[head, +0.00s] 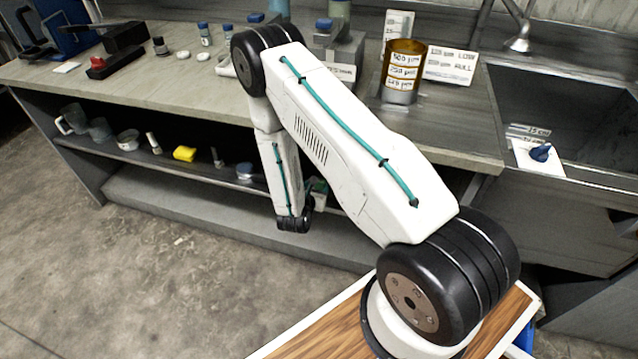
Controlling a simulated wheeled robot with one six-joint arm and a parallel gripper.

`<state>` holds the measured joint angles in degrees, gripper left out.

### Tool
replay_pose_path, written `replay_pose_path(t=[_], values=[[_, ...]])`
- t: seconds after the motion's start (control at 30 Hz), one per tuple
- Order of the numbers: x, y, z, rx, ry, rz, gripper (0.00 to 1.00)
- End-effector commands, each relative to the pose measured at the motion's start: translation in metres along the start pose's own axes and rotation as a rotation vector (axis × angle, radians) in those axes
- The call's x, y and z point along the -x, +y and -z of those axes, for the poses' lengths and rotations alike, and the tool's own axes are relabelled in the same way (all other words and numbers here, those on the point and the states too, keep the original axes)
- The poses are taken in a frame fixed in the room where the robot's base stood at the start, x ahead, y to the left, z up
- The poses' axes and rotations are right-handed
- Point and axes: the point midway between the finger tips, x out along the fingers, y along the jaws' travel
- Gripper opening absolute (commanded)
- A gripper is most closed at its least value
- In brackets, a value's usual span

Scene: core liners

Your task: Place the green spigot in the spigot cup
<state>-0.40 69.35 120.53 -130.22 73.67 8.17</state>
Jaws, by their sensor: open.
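My gripper is not visible; my arm reaches over the bench and bends down in front of the lower shelf, ending in a dark wrist joint. A small green patch (318,187) shows just right of my forearm at shelf height, partly hidden by it. I cannot tell whether it is the green spigot. No cup is clearly marked as the spigot cup. A grey mug (73,118), a grey cup (100,129) and a pale bowl (128,140) stand on the lower shelf at the left.
The shelf also holds a yellow block (185,153) and small bottles. The benchtop (150,85) carries blue-capped jars (204,34), an amber labelled container (404,70) and a sign (450,67). A blue knob-like piece (540,152) sits by the sink at right. The floor at left is clear.

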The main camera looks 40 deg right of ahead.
Motion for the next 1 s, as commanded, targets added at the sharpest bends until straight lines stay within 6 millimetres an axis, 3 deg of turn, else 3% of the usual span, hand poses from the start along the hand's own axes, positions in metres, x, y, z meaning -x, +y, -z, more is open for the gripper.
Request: replay_pose_path(t=[0.1,0.3,1.0], values=[[0.026,0.002,0.000,0.002,0.000,-0.004,0.54],[0.052,0.001,0.000,0.001,0.000,-0.002,0.54],[0.058,-0.001,0.000,0.008,0.000,0.006,0.54]])
